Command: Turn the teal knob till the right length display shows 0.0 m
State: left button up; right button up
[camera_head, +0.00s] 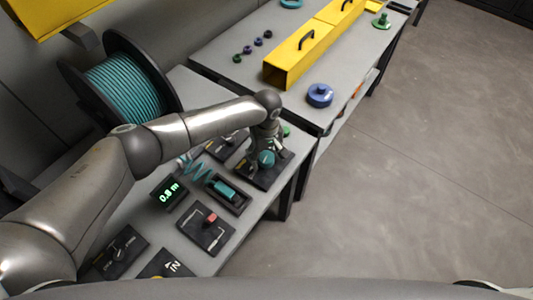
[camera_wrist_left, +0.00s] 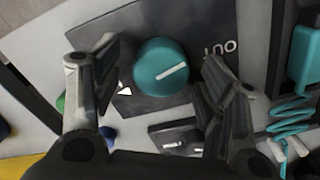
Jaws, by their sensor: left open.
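The teal knob (camera_wrist_left: 162,67) sits on a dark plate (camera_wrist_left: 205,22) marked "OUT" and has a white pointer line on its top. In the left wrist view my left gripper (camera_wrist_left: 160,85) is open, with one finger on each side of the knob; I cannot tell whether either finger touches it. In the head view the knob (camera_head: 266,159) shows just below my left gripper (camera_head: 262,150). The length display (camera_head: 168,192) reads 0.8 m in green digits. My right gripper is not in view.
A teal connector in a dark holder (camera_head: 227,192) with a coiled teal cord lies beside the knob plate. A plate with a red slider (camera_head: 206,228) is nearer. A teal cable reel (camera_head: 125,90) stands at the back left. A yellow box (camera_head: 297,58) and blue disc (camera_head: 320,95) are on the far table.

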pick_arm(q)
jog(key=shift+f, duration=0.1)
jog(key=shift+a, duration=0.1)
jog(key=c, duration=1)
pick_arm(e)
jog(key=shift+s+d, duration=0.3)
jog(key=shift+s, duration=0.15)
